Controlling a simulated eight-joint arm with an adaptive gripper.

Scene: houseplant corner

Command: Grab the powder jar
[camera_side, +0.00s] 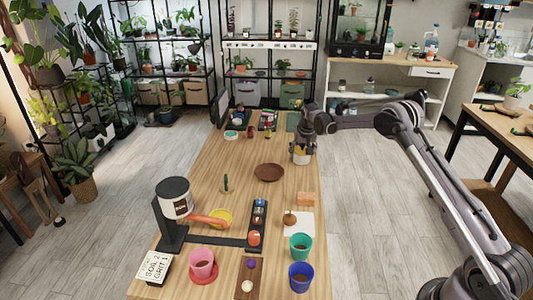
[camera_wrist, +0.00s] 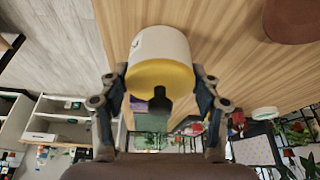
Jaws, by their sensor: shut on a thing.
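The powder jar (camera_side: 300,158) is white with yellow, near the right edge of the wooden table, toward its far half. My gripper (camera_side: 302,147) comes down over it from above. In the wrist view the jar (camera_wrist: 160,48) shows a white side and a yellow end facing the camera, with a dark knob-like part in front of the yellow. The fingers of my gripper (camera_wrist: 160,76) are shut on the jar, one on each side. I cannot tell whether the jar rests on the table or is slightly raised.
A brown saucer (camera_side: 269,172) lies left of the jar. A stand with a white canister (camera_side: 174,198) and several coloured pots, including a teal pot (camera_side: 301,246), fill the near end.

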